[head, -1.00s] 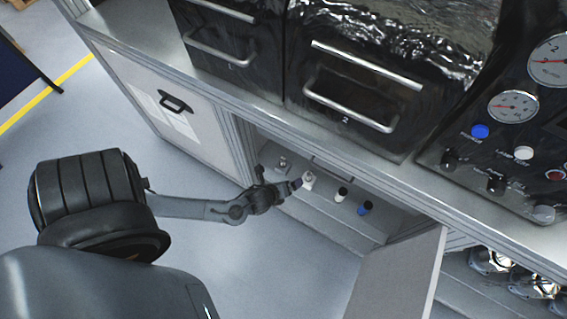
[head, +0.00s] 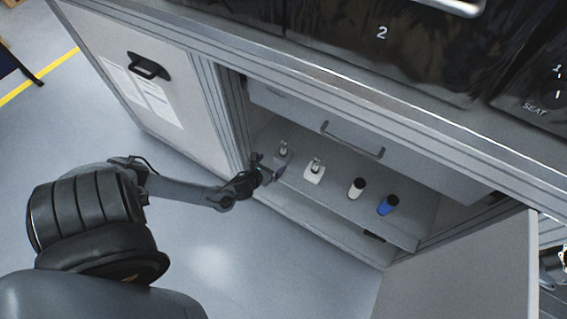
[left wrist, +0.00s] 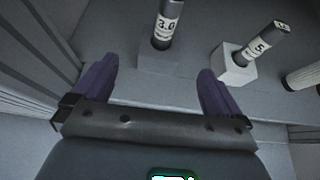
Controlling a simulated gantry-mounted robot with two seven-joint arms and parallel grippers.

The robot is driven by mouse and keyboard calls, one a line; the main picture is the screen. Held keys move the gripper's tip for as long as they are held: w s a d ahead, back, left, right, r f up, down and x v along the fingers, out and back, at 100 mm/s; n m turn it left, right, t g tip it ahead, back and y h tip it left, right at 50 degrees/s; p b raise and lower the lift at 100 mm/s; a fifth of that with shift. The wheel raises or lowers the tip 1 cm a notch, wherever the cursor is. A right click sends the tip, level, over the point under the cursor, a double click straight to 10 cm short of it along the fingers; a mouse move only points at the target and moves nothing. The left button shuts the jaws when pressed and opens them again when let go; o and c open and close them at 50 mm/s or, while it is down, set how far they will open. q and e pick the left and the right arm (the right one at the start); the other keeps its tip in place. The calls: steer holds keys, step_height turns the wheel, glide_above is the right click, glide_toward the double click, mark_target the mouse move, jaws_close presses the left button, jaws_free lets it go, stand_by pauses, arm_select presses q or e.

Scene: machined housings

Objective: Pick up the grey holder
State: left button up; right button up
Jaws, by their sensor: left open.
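The grey holder (head: 280,157) stands on the cabinet shelf at its left end, with a small upright cylinder in it. In the left wrist view the grey holder (left wrist: 160,62) is ahead between my fingers, and its cylinder (left wrist: 166,22) is marked "3.0". My left gripper (head: 270,174) is open and empty just in front of the holder. Its two purple fingers (left wrist: 157,78) are spread wide in the wrist view, short of the holder. My right gripper is in neither view.
A white holder (head: 314,171) with a marked cylinder stands close to the right. Further right are a black-and-white bottle (head: 357,187) and a blue one (head: 388,205). A drawer (head: 350,140) is behind. The cabinet side is at left, an open door (head: 465,265) at right.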

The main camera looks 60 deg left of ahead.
mark_target(281, 156)
arm_select(q)
steer(key=shift+w+a+f, duration=0.2)
steer(key=shift+a+f, duration=0.1)
steer(key=shift+f, duration=0.2)
steer(key=b+x, duration=0.3)
steer(key=x, duration=0.2)
steer(key=shift+w+r, duration=0.1)
steer(key=shift+w, duration=0.05)
steer(key=shift+w+a+f+b, duration=0.15)
steer(key=shift+w+f+b, duration=0.2)
steer(key=shift+b, duration=0.4)
steer(key=b+x, duration=0.2)
steer(key=x, duration=0.1)
steer(key=shift+w+a+f+b, duration=0.15)
steer(key=shift+w+a+b, duration=0.05)
steer(key=shift+w+b, duration=0.4)
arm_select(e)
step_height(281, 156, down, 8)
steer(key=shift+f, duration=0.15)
arm_select(q)
steer(key=shift+c, duration=0.6)
steer(key=c, duration=0.9)
